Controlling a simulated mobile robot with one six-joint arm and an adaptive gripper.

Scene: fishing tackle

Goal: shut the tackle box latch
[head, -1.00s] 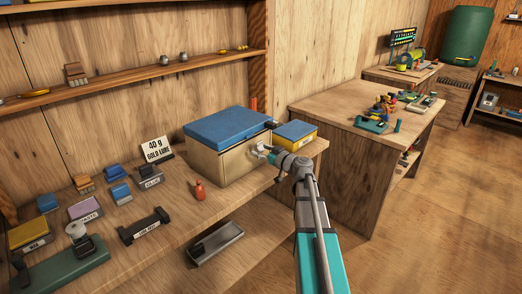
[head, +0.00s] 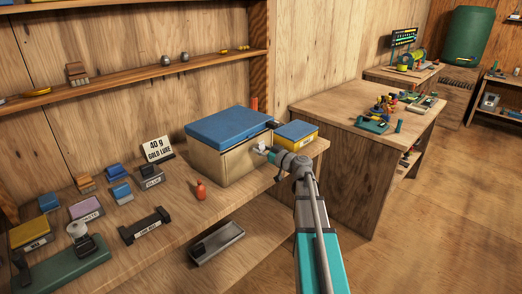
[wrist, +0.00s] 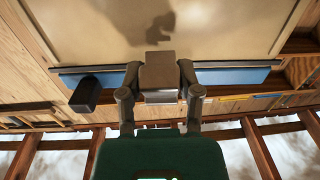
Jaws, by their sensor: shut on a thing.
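The tackle box (head: 215,163) is beige with a blue lid (head: 229,125) that lies flat on top. It stands on the wooden bench. In the wrist view the beige front (wrist: 90,25) fills the top and the blue lid edge (wrist: 235,77) runs below it. My gripper (wrist: 158,95) is at the middle of this front, shut on a small grey-brown block, seemingly the latch (wrist: 158,68). My gripper (head: 264,149) hides this spot in the head view. A dark block (wrist: 86,95) sticks out by the lid edge to one side; whether it is fixed to the box is unclear.
A yellow box with a blue lid (head: 296,132) stands close to the right. A grey tray (head: 218,242) sits on the lower shelf. Floor to the right is clear.

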